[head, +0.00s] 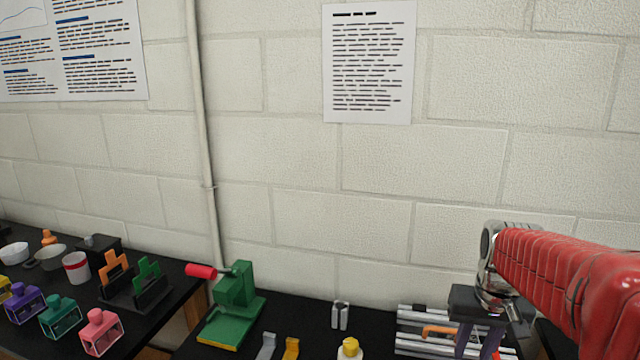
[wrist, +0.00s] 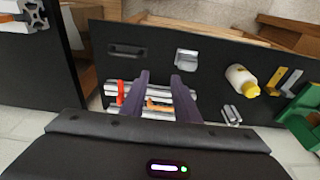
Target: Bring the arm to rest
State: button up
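My arm reaches in from the right of the head view in a red sleeve. My gripper (head: 477,345) points down over the right part of the black bench. In the wrist view my gripper (wrist: 160,74) has its two purple fingers spread, with nothing seen between them. Below the fingers lie silver extrusion bars (wrist: 150,94), with an orange part (wrist: 158,107) and a red part (wrist: 121,90) among them. The fingers hide some of the bars, and I cannot tell the exact height above them.
A bottle (head: 349,349), a small grey extrusion piece (head: 340,315) and a green press (head: 235,300) stand left of my gripper. A silver bracket (wrist: 187,59) and a black handle (wrist: 126,50) lie on the bench. The wall behind is clear apart from posters and a pipe (head: 203,130).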

jog(key=s+a+r+n+t, duration=0.2)
jog(key=s+a+n+t, duration=0.1)
jog(key=s+a, duration=1)
jog(key=shift+s+r+t+y, duration=0.25)
jog(key=shift+s+t+y, duration=0.05)
jog(key=shift+s, duration=0.7)
jog(key=shift+a, duration=0.1)
dwell(0.4)
